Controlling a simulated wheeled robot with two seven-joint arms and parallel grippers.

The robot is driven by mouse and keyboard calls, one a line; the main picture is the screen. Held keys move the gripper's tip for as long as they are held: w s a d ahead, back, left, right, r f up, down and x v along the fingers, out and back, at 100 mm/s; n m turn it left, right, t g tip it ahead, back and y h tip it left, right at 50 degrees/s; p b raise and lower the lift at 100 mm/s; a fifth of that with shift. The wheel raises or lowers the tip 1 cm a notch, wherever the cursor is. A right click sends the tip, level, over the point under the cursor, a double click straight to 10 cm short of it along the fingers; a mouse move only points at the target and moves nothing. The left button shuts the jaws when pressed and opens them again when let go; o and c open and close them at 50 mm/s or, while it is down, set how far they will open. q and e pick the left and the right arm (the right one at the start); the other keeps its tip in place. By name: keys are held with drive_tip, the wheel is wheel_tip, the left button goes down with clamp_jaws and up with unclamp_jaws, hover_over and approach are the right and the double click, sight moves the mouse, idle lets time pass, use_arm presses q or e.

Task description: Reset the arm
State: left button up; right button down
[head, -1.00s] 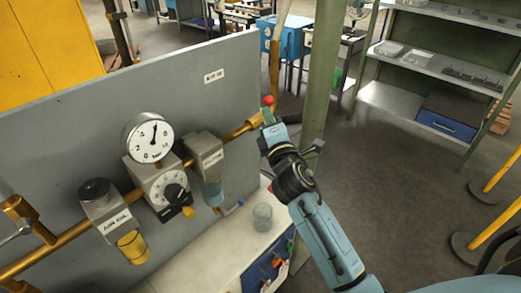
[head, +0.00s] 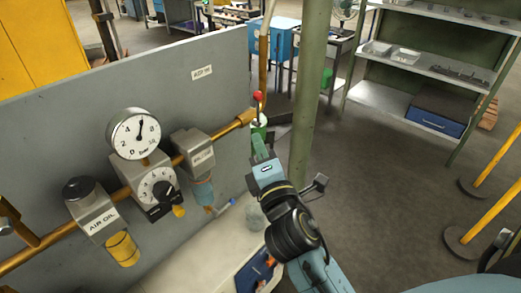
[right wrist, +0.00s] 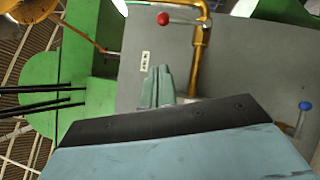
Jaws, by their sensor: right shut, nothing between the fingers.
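My right gripper (head: 259,143) is shut and empty, its green fingers pressed together. It points up and away, just below the red ball knob (head: 257,97) at the right end of the brass pipe (head: 226,131). In the right wrist view the closed fingers (right wrist: 157,88) show in front of the grey panel, and the red knob (right wrist: 163,19) is above them with a gap between. My left gripper is not in view.
The grey panel (head: 120,82) carries a pressure gauge (head: 134,133), regulator and air-oil unit (head: 95,209). A glass jar (head: 256,214) stands on the white cabinet beside my right arm. A green post (head: 304,110) stands close right. Open floor lies beyond, before the shelves (head: 430,68).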

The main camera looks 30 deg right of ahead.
drive_tip(key=shift+s, duration=0.25)
idle(0.3)
drive_tip(key=w+a+f+m+g+y+b, duration=0.1)
drive_tip(key=a+f+g+y+b, duration=0.1)
drive_tip(key=f, duration=1.1)
drive_tip(key=a+f+m+g+y+b, duration=0.1)
drive_tip(key=a+f+m+g, duration=0.15)
drive_tip(key=f, duration=0.95)
drive_tip(key=s+f+m+g+y+b, duration=0.1)
drive_tip(key=s+f+g, duration=0.15)
drive_tip(key=f, duration=0.65)
drive_tip(key=s+f+m+g+b, duration=0.1)
drive_tip(key=s+f+g, duration=0.15)
drive_tip(key=f, duration=0.65)
drive_tip(key=s+d+f+m+g+b, duration=0.25)
drive_tip(key=s+f+m+g, duration=0.3)
drive_tip(key=s+f, duration=1.3)
drive_tip(key=s+d+f+m+g+b, duration=0.1)
drive_tip(key=s+d+f+m+g, duration=0.1)
drive_tip(key=s+f, duration=0.3)
drive_tip(key=s+d+f+m+g+b, duration=0.1)
drive_tip(key=s+f, duration=0.4)
drive_tip(key=s, duration=0.7)
drive_tip(key=d+m, duration=0.1)
drive_tip(key=m, duration=0.1)
drive_tip(key=shift+d+f+m+g+b, duration=0.15)
drive_tip(key=shift+f+m+g+b, duration=0.15)
drive_tip(key=shift+g+b, duration=0.1)
